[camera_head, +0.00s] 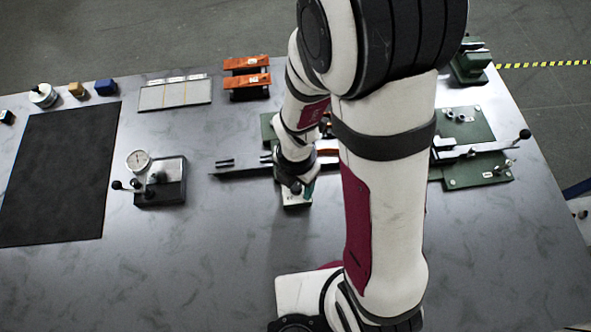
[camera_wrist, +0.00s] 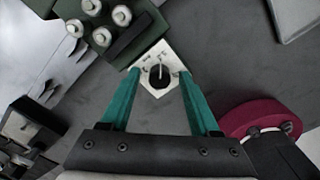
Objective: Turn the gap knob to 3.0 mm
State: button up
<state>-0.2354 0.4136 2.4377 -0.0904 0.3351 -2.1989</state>
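The gap knob (camera_wrist: 159,75) is a black round knob on a small white plate (camera_wrist: 149,55) with markings too small to read. A pale pointer line on the knob points toward the top of the wrist view. My gripper (camera_wrist: 154,76) has two teal fingers, open, one on each side of the knob. A gap seems to show between each finger and the knob; contact cannot be told. In the head view my gripper (camera_head: 309,187) is low over the white plate (camera_head: 297,198), and the wrist largely hides the knob.
A green fixture with several silver bolts (camera_wrist: 96,10) stands close to the plate. A dial gauge stand (camera_head: 160,183) is to the left, with a black mat (camera_head: 62,170) beyond. Orange blocks (camera_head: 247,80) lie at the back. Another green fixture (camera_head: 470,140) is at right.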

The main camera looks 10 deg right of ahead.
grip_shut()
jog(key=shift+m, duration=0.3)
